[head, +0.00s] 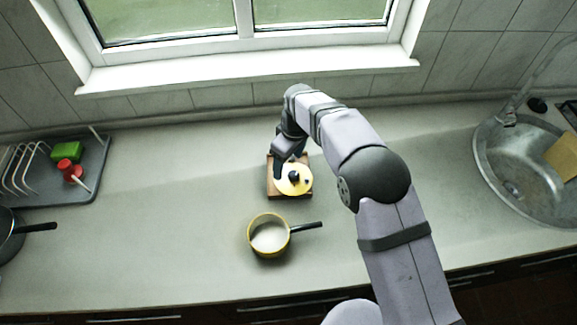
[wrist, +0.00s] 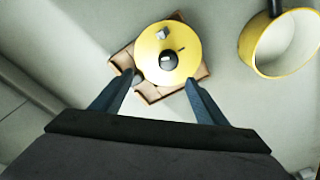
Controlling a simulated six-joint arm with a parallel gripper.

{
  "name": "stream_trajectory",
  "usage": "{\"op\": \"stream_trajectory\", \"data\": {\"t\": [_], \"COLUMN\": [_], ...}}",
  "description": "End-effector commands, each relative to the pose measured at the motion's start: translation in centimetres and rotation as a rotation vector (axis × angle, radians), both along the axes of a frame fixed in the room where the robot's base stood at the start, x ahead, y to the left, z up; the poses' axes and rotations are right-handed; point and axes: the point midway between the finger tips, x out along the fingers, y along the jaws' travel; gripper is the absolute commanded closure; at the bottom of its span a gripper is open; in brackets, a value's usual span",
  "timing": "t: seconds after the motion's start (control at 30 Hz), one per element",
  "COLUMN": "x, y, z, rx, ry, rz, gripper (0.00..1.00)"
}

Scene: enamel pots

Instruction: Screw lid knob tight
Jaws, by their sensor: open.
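The fingers are empty. In the head view my gripper (head: 284,172) is at the lid's left, partly hiding the block.
A yellow pot (head: 253,247) with a dark handle stands in front of the lid; it shows at the right in the wrist view (wrist: 254,48). A drying rack (head: 88,182) is at the left, a sink (head: 490,165) at the right. The counter between is clear.

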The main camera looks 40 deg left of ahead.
Motion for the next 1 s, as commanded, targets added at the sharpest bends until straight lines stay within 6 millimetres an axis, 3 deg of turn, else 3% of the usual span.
{"op": "stream_trajectory", "data": {"t": [0.67, 0.93, 1.0], "x": [-0.1, -0.1, -0.1], "y": [-0.1, -0.1, -0.1], "z": [-1.4, -1.5, -1.5], "rx": [-0.003, -0.004, -0.004], "ry": [0.001, 0.003, 0.003], "rz": [-0.002, -0.002, -0.002], "gripper": [0.33, 0.97, 1.00]}}
